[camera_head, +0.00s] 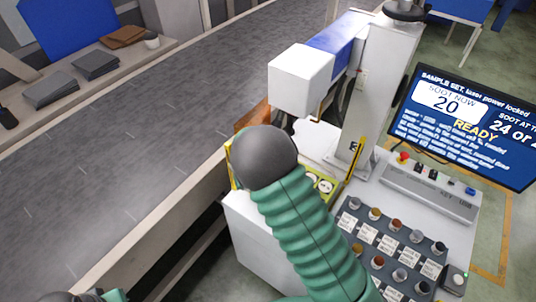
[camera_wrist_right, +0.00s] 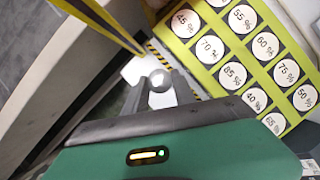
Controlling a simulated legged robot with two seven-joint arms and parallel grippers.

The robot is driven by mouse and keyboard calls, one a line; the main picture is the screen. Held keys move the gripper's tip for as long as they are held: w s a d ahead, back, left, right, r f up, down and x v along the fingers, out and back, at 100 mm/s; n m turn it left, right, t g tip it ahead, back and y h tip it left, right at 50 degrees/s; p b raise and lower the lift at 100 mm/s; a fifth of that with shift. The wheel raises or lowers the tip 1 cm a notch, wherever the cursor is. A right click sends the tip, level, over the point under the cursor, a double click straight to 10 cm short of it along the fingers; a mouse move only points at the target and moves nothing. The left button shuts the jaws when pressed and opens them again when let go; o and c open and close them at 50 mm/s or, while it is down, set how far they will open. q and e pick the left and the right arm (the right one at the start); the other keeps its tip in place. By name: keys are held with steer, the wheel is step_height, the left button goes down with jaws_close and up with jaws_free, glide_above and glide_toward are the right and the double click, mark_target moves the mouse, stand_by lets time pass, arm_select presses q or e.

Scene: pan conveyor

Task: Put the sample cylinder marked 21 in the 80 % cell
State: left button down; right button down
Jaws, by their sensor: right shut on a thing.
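In the right wrist view my right gripper (camera_wrist_right: 157,92) is shut on a small grey cylinder (camera_wrist_right: 160,79) with a bright end; no number is readable on it. The yellow-green cell board (camera_wrist_right: 213,52) lies to the right of the gripper, apart from the cylinder. Its round white cells read 45, 55, 70, 60, 85, 75, 40, 50 and 65 %. I see no 80 % mark; part of the board is out of view. In the head view my dark wrist hides the right gripper and most of the board (camera_head: 334,172). Only a bit of my left arm shows.
A grey rack (camera_head: 372,222) with several labelled cylinders stands at the lower right. A control box (camera_head: 428,190), a monitor (camera_head: 465,125) reading "SOOT NOW 20" and "READY", and a post (camera_head: 372,95) with a white head (camera_head: 301,80) stand nearby. The conveyor (camera_head: 120,125) runs at left.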

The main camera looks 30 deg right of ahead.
steer(key=w+d+m, duration=0.1)
steer(key=w+d, duration=0.2)
steer(key=d, duration=0.2)
steer(key=w+d+m+h+p, duration=0.1)
steer(key=w+d, duration=0.3)
steer(key=d, duration=0.1)
steer(key=w+d+m+p, duration=0.1)
steer(key=w+d, duration=0.3)
steer(key=shift+w+d+r+m, duration=0.1)
steer(key=shift+d+r+m, duration=0.05)
steer(key=shift+d+m, duration=0.25)
steer(key=shift+d+f, duration=0.1)
steer(key=shift+f, duration=0.3)
step_height(320, 180, down, 2)
steer(key=shift+w+f+p, duration=0.1)
steer(key=shift+f+p, duration=0.15)
steer(key=shift+p, duration=0.2)
steer(key=shift+f, duration=0.15)
steer(key=c, duration=1.3)
jaws_free()
